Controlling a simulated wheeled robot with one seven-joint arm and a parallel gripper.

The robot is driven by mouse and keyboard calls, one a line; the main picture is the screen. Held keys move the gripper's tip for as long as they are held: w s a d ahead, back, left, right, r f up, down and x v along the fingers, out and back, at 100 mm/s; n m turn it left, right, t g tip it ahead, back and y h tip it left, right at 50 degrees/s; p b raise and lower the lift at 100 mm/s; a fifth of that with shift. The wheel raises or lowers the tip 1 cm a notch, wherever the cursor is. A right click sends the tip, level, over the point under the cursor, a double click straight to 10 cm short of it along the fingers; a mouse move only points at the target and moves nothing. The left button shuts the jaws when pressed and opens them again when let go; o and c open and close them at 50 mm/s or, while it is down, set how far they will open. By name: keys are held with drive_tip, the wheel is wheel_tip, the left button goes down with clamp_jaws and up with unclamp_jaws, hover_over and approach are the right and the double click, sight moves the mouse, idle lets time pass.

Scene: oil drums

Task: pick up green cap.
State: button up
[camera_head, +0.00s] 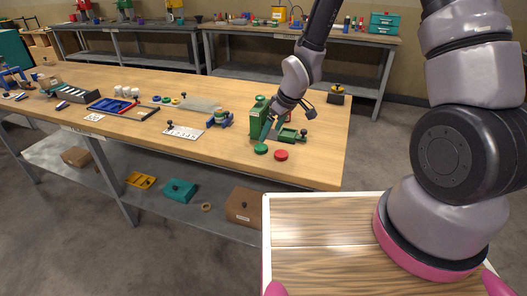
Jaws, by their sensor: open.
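The green cap (261,149) is a small round disc lying on the wooden table near its front right edge. A similar red cap (281,155) lies just right of it. My gripper (276,124) is at the end of the arm that reaches down over the right part of the table. It is open, beside a green upright fixture (257,119), and above and slightly right of the green cap in the picture. Its fingertips are small and partly hard to make out among the green parts. The green cap stands clear of the gripper.
A green low fixture (291,135) stands right of the gripper. A blue clamp-like part (220,119) and a white marked plate (184,132) lie to the left. The table's front right corner (328,179) is bare. A lower shelf holds a brown box (243,207).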

sight(262, 148)
drive_tip(key=x, duration=0.8)
drive_tip(key=shift+w+a, duration=0.1)
drive_tip(key=c, duration=1.4)
